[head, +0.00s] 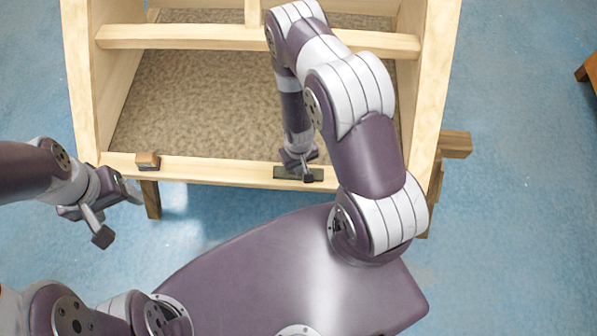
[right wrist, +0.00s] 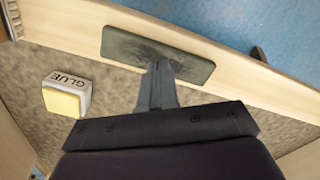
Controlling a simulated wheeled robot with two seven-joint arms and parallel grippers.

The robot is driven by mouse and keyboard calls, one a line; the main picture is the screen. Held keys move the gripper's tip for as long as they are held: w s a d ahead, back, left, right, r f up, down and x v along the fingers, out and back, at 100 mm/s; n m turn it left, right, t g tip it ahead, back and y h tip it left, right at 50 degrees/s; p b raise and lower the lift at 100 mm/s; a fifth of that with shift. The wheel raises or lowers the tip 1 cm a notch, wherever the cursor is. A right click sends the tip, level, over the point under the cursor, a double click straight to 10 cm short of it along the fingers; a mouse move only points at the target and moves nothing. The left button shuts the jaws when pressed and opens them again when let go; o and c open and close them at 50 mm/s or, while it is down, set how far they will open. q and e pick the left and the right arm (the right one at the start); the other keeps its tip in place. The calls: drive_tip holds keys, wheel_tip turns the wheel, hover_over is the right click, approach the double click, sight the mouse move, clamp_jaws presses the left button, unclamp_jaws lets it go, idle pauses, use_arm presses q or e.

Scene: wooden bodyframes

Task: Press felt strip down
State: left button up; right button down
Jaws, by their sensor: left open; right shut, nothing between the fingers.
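The felt strip (head: 287,173) is a dark grey-green rectangle lying along the front wooden rail of the frame. In the right wrist view the felt strip (right wrist: 135,42) lies flat along the pale rail. My right gripper (head: 307,177) is shut and empty, with its fingertips at the strip. In the right wrist view the right gripper's tips (right wrist: 160,66) meet the strip's near edge around its middle; I cannot tell how firmly they touch. My left gripper (head: 118,212) is open and empty, in front of the frame at the left.
The wooden bodyframe (head: 205,172) has a brown speckled panel (head: 200,95) inside. A small wooden block (head: 147,160) sits on the front rail at the left. A white glue container with a yellow top (right wrist: 62,102) is on the panel. Blue floor surrounds the frame.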

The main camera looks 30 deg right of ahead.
drive_tip(key=shift+f+b, duration=0.7)
drive_tip(key=shift+f, duration=0.15)
idle(0.7)
idle(0.6)
wheel_tip(320, 180, up, 7)
drive_tip(key=p, duration=0.6)
idle(0.4)
drive_tip(key=shift+s, duration=0.25)
drive_tip(key=s+a+r, duration=0.1)
drive_tip(key=r, duration=1.3)
drive_tip(key=s+a+r+t+b, duration=0.1)
drive_tip(key=s+r, duration=0.1)
drive_tip(key=r, duration=1.3)
drive_tip(key=shift+s+a, duration=0.2)
drive_tip(key=shift+s, duration=0.05)
